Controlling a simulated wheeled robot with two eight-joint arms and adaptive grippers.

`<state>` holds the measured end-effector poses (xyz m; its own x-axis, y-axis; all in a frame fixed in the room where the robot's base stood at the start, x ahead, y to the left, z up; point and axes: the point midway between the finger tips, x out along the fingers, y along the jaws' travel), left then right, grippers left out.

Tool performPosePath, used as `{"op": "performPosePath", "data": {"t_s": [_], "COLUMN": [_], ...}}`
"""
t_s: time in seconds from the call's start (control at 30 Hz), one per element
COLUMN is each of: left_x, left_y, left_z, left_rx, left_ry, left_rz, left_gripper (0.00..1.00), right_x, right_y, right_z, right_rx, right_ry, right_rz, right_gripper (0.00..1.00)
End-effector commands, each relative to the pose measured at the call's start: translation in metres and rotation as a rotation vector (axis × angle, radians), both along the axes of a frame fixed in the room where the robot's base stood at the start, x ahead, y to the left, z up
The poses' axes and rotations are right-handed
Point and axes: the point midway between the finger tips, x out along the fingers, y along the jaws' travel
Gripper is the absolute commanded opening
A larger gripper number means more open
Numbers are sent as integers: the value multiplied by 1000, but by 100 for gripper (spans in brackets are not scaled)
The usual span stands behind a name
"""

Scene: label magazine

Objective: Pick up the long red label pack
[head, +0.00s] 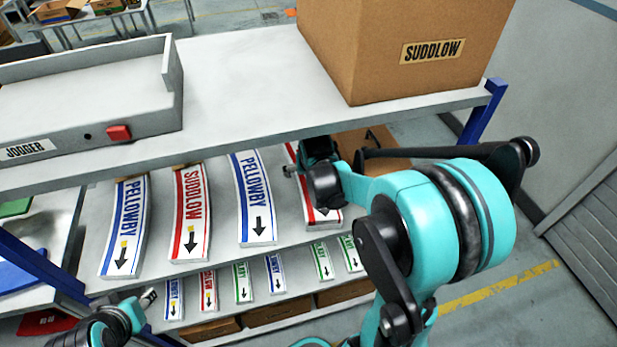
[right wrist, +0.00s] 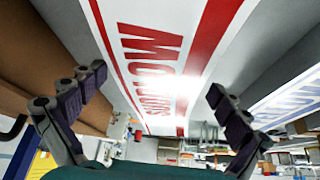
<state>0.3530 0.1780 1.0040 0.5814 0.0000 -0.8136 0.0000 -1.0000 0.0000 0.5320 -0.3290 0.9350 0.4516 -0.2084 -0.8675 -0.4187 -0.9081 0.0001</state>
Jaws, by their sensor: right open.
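Two long red-striped label packs lie on the middle shelf. One, marked SUDDLOW (head: 191,213), is in full view between two blue ones. The other red pack (head: 325,217) is at the right, partly hidden by my right arm. My right gripper (head: 306,168) is at the far end of that right pack. In the right wrist view a long red pack (right wrist: 155,45) lies between the two open fingers (right wrist: 158,82), with nothing gripped. My left gripper (head: 148,297) is low at the left, near the small packs, and its jaws are too small to read.
Several small packs (head: 243,283) lie in a lower row. The upper shelf (head: 250,75) overhangs the packs' far ends and carries a carton (head: 390,40) and a jogger (head: 90,105).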

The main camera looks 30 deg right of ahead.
Motion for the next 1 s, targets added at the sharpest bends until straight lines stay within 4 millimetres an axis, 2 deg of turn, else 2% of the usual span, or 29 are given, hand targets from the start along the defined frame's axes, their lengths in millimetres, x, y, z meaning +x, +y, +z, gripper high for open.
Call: {"op": "performPosePath", "data": {"t_s": [0.13, 0.17, 0.4, 0.77, 0.8, 1.0], "left_x": [0, 0, 0, 0, 0, 0], "left_y": [0, 0, 0, 0, 0, 0], "left_z": [1, 1, 1, 2, 3, 11], "left_rx": [0, 0, 0, 0, 0, 0], "left_ry": [0, 0, 0, 0, 0, 0], "left_rz": [0, 0, 0, 0, 0, 0], "left_gripper": [40, 40, 40, 40, 40, 40], "right_x": [0, 0, 0, 0, 1, 4], "right_y": [0, 0, 0, 0, 0, 0], "right_z": [1, 1, 1, 3, 4, 14], "right_rx": [0, 0, 0, 0, 0, 0], "right_ry": [0, 0, 0, 0, 0, -1], "right_rz": [0, 0, 0, -1, 0, 1], "right_gripper": [100, 95, 34, 32, 28, 27]}}
